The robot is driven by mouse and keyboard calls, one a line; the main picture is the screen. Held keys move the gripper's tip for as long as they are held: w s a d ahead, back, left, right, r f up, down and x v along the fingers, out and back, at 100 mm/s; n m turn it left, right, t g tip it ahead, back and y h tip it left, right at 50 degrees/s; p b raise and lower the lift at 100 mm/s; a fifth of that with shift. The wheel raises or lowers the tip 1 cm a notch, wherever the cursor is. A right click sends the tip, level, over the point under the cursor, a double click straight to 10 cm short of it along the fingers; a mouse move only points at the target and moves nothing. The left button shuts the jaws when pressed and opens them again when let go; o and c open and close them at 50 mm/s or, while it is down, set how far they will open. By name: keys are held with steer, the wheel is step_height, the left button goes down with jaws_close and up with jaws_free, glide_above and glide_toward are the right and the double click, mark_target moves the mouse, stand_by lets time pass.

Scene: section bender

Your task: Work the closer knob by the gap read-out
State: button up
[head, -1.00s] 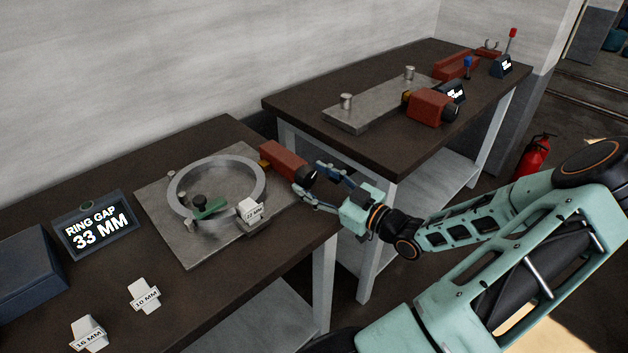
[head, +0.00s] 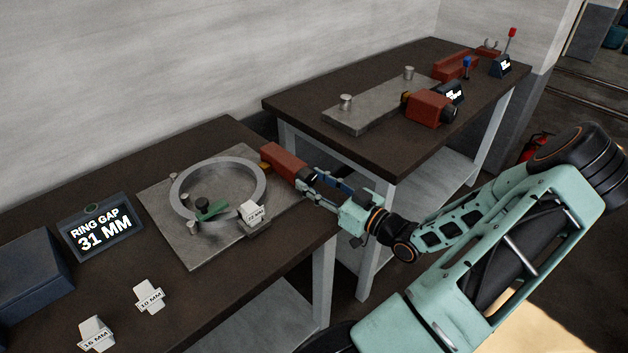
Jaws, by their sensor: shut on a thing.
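The gap read-out (head: 100,234) stands on the near bench and shows "RING GAP 31 MM". The closer is a red block (head: 284,160) at the far right corner of the steel plate, with its dark knob (head: 304,176) facing me. My gripper (head: 312,180) is shut on this knob, and its fingers hide much of it. A grey metal ring (head: 262,178) lies on the steel plate (head: 200,256), beside the closer. A green clamp-like piece (head: 211,212) with a black knob sits inside the ring's near side.
A white tagged block (head: 251,211) stands at the ring's right; its label is hard to read. "10 MM" (head: 149,296) and "16 MM" (head: 96,334) blocks lie in front. A blue box (head: 30,268) is at left. A second bench (head: 400,160) holds another red unit (head: 428,107).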

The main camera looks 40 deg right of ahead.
steer(key=o, duration=1.2)
steer(key=shift+c, duration=0.2)
steer(key=s+d, duration=0.2)
steer(key=s, duration=1)
steer(key=shift+f, duration=0.1)
